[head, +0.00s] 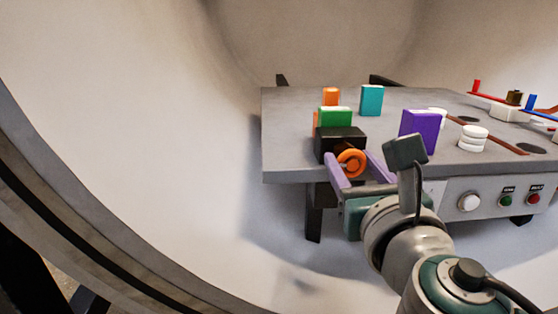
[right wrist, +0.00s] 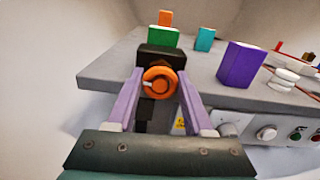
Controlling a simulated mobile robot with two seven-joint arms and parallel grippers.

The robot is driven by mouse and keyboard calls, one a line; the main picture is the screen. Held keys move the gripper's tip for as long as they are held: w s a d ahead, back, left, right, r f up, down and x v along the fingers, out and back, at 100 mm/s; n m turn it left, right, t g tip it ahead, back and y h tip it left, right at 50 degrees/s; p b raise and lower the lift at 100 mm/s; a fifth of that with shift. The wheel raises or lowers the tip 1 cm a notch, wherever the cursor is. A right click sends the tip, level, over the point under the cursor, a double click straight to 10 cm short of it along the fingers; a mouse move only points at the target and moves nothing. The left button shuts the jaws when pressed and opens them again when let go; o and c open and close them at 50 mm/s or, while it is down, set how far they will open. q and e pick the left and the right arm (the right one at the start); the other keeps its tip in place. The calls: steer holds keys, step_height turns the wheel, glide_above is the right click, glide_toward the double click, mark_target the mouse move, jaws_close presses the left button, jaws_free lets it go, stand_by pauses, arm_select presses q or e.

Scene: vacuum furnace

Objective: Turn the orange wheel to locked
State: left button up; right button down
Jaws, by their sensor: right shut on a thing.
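The orange wheel (head: 351,157) sits on the front face of a black block (head: 340,139) at the near left edge of the grey table. It also shows in the right wrist view (right wrist: 160,73), with a small pale mark on the left of its ring. My right gripper (head: 349,164) is at the wheel, with one purple finger on each side of it. In the right wrist view the fingers (right wrist: 160,82) flank the wheel, and the gripper is shut on it. Any lock marking cannot be made out. My left gripper is in neither view.
Green (head: 334,117), orange (head: 331,96), teal (head: 371,100) and purple (head: 420,131) blocks stand on the grey table (head: 285,133) around the black block. White discs (head: 473,138) are stacked to the right. A front panel (head: 484,197) carries a white knob (head: 469,202) and buttons.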

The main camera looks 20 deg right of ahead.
steer(key=m+b, duration=0.1)
steer(key=m, duration=0.3)
steer(key=shift+f, duration=0.1)
steer(key=m+b, duration=0.1)
steer(key=m, duration=0.3)
steer(key=shift+m, duration=0.4)
steer(key=m+b, duration=0.1)
steer(key=m, duration=0.3)
steer(key=shift+b, duration=0.35)
steer(key=m, duration=0.3)
steer(key=shift+b, duration=0.3)
steer(key=shift+m, duration=0.5)
steer(key=shift+c, duration=1.4)
jaws_free()
